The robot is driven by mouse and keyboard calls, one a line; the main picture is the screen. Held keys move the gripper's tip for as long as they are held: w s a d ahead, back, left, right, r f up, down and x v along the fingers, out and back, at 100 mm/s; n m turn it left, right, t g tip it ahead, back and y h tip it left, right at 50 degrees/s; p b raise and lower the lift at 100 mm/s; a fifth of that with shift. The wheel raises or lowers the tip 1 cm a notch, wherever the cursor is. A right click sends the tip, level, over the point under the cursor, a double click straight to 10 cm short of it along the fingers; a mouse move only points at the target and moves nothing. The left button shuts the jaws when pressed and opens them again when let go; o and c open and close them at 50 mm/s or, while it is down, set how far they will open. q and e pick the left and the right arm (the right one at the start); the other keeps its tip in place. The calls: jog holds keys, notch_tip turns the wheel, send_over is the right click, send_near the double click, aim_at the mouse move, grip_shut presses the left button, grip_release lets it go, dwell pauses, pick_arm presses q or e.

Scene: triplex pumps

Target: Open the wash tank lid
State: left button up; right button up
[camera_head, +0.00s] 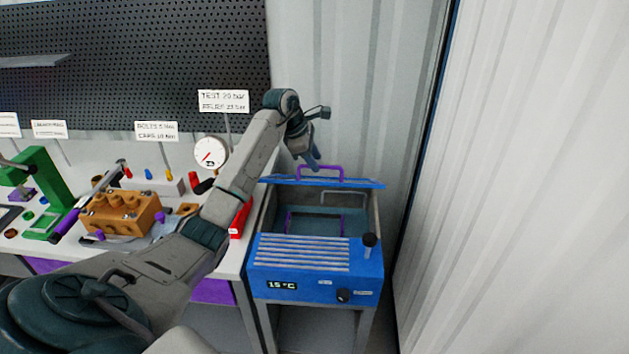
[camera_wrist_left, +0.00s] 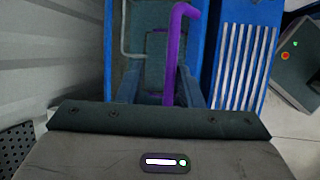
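The blue wash tank (camera_head: 315,268) stands at the right end of the bench. Its lid (camera_head: 350,184) shows as a thin blue strip at the back, raised and seen nearly edge-on, with the dark interior visible in front. A purple handle (camera_head: 321,168) stands on the lid. My left gripper (camera_head: 314,163) is at the handle's left side, pointing down. In the left wrist view its fingers (camera_wrist_left: 158,88) are apart, and the purple handle (camera_wrist_left: 174,50) shows between them, closer to the right finger. I cannot tell if they touch. My right gripper is out of view.
The bench left of the tank holds an orange pump block (camera_head: 120,214), a pressure gauge (camera_head: 210,152), a green stand (camera_head: 40,180) and a red box (camera_head: 240,218). A corrugated wall stands behind, and a pale one (camera_head: 510,180) rises close on the right.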

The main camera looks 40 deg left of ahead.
pick_arm(q)
jog(key=s+f, duration=0.1)
jog(key=s+d+f+p, duration=0.1)
jog(key=shift+s+d+f, duration=0.15)
jog(key=shift+s+f, duration=0.05)
jog(key=shift+f, duration=0.2)
jog(key=shift+s+d+f, duration=0.1)
jog(key=shift+s+f, duration=0.15)
jog(key=shift+f, duration=0.25)
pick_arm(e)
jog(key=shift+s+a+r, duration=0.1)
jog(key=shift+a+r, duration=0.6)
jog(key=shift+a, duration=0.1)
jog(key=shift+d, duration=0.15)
